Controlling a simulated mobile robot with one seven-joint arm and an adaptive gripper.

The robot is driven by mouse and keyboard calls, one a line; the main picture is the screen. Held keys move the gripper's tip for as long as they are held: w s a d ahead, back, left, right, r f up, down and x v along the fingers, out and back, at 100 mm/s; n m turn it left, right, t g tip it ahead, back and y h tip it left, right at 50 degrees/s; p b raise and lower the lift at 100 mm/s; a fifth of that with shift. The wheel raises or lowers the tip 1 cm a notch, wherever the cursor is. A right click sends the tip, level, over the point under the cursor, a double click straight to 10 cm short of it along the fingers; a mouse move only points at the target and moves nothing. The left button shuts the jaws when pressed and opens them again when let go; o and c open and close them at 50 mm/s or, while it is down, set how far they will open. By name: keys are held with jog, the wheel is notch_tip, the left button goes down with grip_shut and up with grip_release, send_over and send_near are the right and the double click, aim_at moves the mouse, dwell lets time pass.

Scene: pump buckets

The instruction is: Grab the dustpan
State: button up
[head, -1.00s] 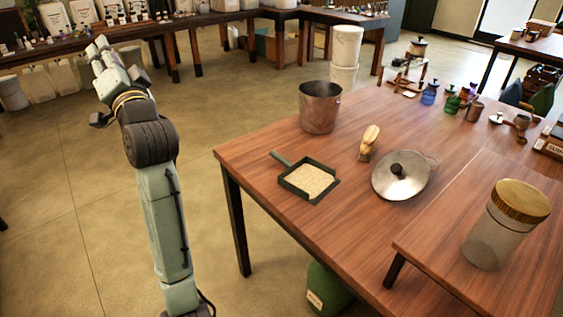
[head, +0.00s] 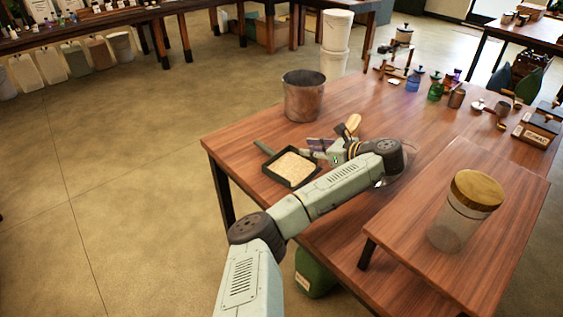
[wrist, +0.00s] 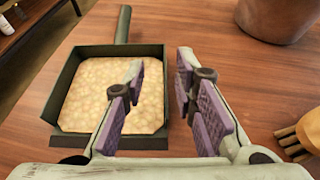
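The dustpan (head: 291,168) lies on the wooden table (head: 240,145) near its left edge. It is a dark green pan filled with pale grainy stuff, with a green handle (head: 264,146) pointing to the far left. In the wrist view the dustpan (wrist: 58,92) fills the left half, its handle (wrist: 123,24) pointing away from me. My gripper (head: 314,150) is just right of the pan in the head view. In the wrist view my gripper (wrist: 160,80) is open and empty, its left finger over the pan's right side and its right finger over bare table.
A metal pot (head: 304,97) stands behind the dustpan. A brush (head: 353,123) lies right of my gripper. A pot lid is mostly hidden behind my arm. A lidded jar (head: 464,212) stands on a raised board (head: 480,160) at the right. Table left of the pan is clear.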

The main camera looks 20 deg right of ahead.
aim_at(279, 157)
jog(key=shift+w+a+f, duration=0.2)
jog(key=shift+w+f, duration=0.1)
jog(key=shift+w, duration=0.05)
jog(key=shift+d+p+x, duration=0.2)
jog(key=shift+x, duration=1)
jog(key=shift+d+p+x, duration=0.2)
jog(key=shift+x, duration=1)
jog(key=shift+w+f, duration=0.1)
jog(key=shift+f, duration=0.1)
jog(key=shift+c, duration=0.3)
grip_shut()
